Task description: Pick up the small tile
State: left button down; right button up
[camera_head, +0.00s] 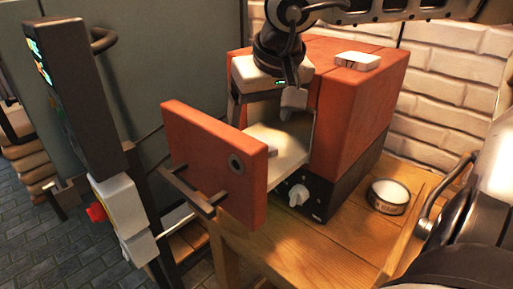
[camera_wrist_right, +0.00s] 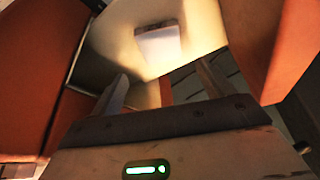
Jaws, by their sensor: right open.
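A small pale tile (camera_wrist_right: 158,44) lies on the pale floor inside the orange kiln (camera_head: 352,110), as the right wrist view shows. My right gripper (camera_head: 266,108) reaches down from above at the kiln's open front. Its fingers (camera_wrist_right: 160,88) are apart with nothing between them, and the tile lies beyond their tips, not touching them. In the head view the kiln's pale floor (camera_head: 275,138) shows below the gripper, but I cannot make out the tile for certain there. My left gripper is not in view.
The kiln door (camera_head: 215,160) stands open in front, with a dark handle. A white block (camera_head: 358,60) lies on the kiln's top. A round tin (camera_head: 388,195) stands on the wooden table (camera_head: 320,245). A dark upright panel (camera_head: 75,95) stands at the left.

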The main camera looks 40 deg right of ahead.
aim_at(273, 150)
jog(key=shift+a+x, duration=0.2)
jog(key=shift+x, duration=2.55)
jog(key=shift+f, duration=0.15)
jog(key=shift+c, duration=0.3)
jog(key=c, duration=1.1)
